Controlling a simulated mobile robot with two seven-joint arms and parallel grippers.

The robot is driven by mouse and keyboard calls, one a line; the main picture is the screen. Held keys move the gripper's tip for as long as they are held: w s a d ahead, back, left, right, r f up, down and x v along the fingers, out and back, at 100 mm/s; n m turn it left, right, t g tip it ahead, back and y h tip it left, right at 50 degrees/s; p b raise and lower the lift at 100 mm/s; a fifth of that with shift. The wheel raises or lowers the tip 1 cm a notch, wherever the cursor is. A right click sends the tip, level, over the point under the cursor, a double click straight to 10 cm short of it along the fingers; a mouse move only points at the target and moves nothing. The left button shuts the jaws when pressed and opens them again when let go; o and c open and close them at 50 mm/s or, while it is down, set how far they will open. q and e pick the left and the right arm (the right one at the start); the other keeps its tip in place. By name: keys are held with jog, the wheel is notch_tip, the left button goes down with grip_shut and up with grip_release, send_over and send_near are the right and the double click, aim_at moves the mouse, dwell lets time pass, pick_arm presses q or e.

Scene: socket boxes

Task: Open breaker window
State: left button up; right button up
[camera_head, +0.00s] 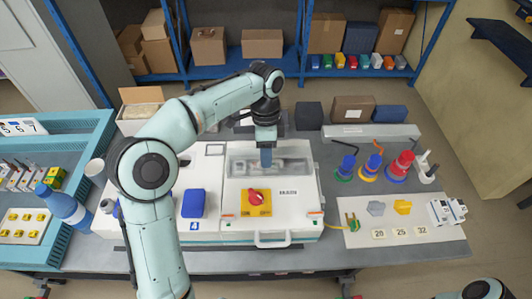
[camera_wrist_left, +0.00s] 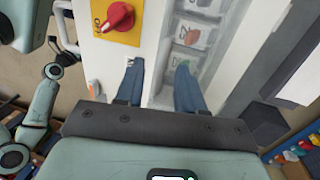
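The white breaker box (camera_head: 215,228) lies on the grey table, with a greyish see-through breaker window (camera_head: 297,166) in its upper part. The window appears shut, and labelled breakers show dimly through it in the left wrist view (camera_wrist_left: 187,58). My left gripper (camera_head: 266,164) points down over the window. In the left wrist view, its two blue fingers (camera_wrist_left: 158,92) are apart with nothing held between them. One finger is over the white panel, the other over the window area. Whether they touch the surface cannot be told. My right gripper is out of view.
A red rotary switch on a yellow plate (camera_head: 257,203) sits below the window; a handle (camera_head: 272,242) is at the box's front edge. Blue, yellow and red sockets (camera_head: 373,165) stand to the right. A blue bottle (camera_head: 66,207) stands at the left.

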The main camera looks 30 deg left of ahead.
pick_arm(q)
grip_shut()
dwell(1.4)
